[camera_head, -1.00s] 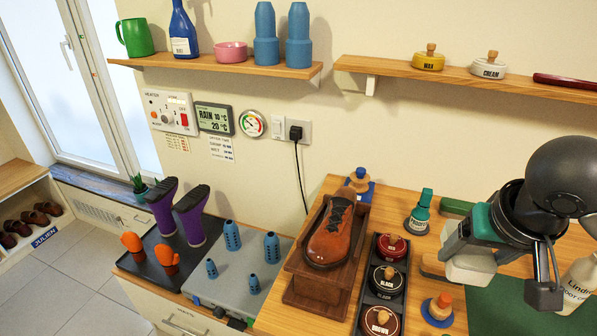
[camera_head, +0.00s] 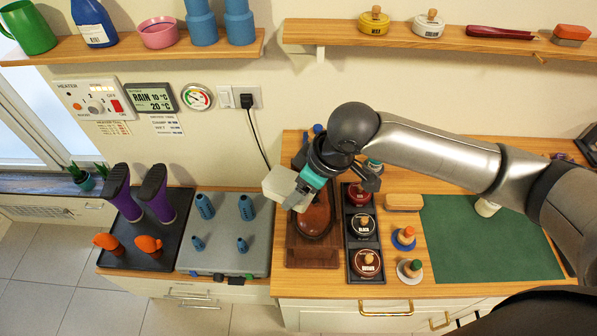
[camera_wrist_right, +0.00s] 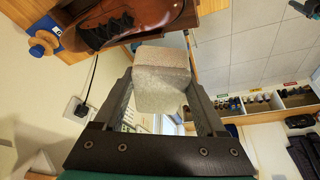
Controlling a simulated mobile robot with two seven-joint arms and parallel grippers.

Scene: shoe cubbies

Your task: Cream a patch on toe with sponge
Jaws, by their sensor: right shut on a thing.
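A brown leather shoe (camera_head: 316,221) rests on a dark wooden stand (camera_head: 313,257), its toe towards me. My right gripper (camera_head: 291,191) is shut on a pale block-shaped sponge (camera_head: 277,183), at the upper left of the toe in the head view and hiding the laced part. In the right wrist view, the sponge (camera_wrist_right: 162,78) sits between the fingers of the gripper (camera_wrist_right: 163,100), below the laced shoe (camera_wrist_right: 125,22) in the picture. I cannot tell whether it touches the shoe. The cream tin (camera_head: 428,24) stands closed on the upper right shelf. My left gripper is not in view.
Right of the stand is a dark tray of polish tins (camera_head: 363,225). Knobbed daubers (camera_head: 404,238), a brush (camera_head: 403,202) and a green mat (camera_head: 487,240) lie further right. A heater plate (camera_head: 224,230) with blue shoe inserts stands left. A black cord (camera_head: 256,135) hangs behind.

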